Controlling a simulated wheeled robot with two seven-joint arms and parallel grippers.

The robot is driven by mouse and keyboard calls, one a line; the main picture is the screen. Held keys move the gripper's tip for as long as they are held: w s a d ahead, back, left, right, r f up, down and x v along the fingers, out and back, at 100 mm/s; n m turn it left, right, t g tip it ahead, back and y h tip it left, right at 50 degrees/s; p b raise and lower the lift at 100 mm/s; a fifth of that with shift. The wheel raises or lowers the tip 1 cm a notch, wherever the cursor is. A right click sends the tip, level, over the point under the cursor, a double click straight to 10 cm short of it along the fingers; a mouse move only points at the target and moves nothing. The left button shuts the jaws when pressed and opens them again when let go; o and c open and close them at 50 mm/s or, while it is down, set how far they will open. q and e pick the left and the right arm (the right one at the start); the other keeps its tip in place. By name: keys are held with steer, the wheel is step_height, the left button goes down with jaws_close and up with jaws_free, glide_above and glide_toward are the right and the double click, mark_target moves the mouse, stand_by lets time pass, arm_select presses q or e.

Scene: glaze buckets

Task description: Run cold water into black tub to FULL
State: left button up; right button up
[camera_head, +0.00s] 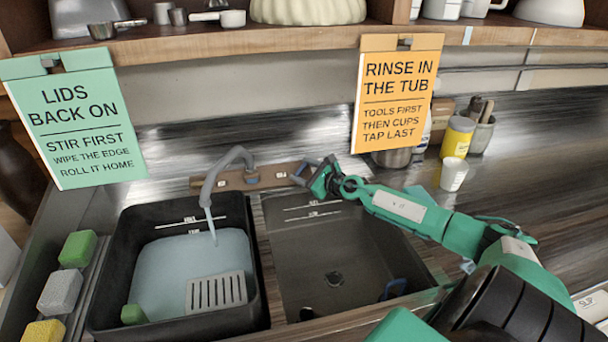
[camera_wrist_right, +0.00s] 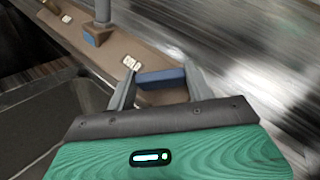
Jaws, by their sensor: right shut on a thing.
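The black tub (camera_head: 255,283) stands at the left, with pale blue water (camera_head: 175,265) in it. The grey spout (camera_head: 228,160) hangs over the tub, and a thin stream (camera_head: 210,225) runs from it into the water. White level marks (camera_head: 190,222) show on the tub's back wall; the water surface lies below them, and their words are too small to read surely. My right gripper (camera_head: 312,172) is at the right end of the tap board. In the right wrist view its fingers (camera_wrist_right: 160,85) are shut on the blue cold tap handle (camera_wrist_right: 161,77), beside the COLD label (camera_wrist_right: 131,63). My left gripper is out of view.
A grey slotted plate (camera_head: 216,292) and a green block (camera_head: 133,314) are in the tub. An empty dark basin (camera_head: 335,250) lies to its right. Sponges (camera_head: 60,292) line the left edge. Two signs (camera_head: 75,120) (camera_head: 398,95) hang above. A white cup (camera_head: 453,174) stands behind my right arm.

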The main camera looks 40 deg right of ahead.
steer(key=o, duration=1)
steer(key=shift+s, duration=0.1)
steer(key=shift+s+d, duration=0.1)
steer(key=shift+s, duration=0.45)
steer(key=shift+s+d+r+b, duration=0.15)
steer(key=shift+s+b, duration=0.4)
steer(key=shift+s, duration=1)
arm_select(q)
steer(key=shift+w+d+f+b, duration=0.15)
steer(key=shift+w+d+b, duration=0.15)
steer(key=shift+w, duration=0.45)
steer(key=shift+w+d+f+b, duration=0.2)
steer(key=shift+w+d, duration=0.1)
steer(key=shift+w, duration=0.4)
arm_select(e)
glide_toward(302, 171)
steer(key=shift+s+d+r, duration=0.1)
steer(key=shift+s+d, duration=0.05)
steer(key=shift+s, duration=0.55)
steer(key=shift+s+d+r, duration=0.1)
steer(key=shift+s, duration=0.6)
steer(key=shift+s+d+r, duration=0.1)
steer(key=shift+s+d, duration=0.05)
steer(key=shift+s, duration=0.55)
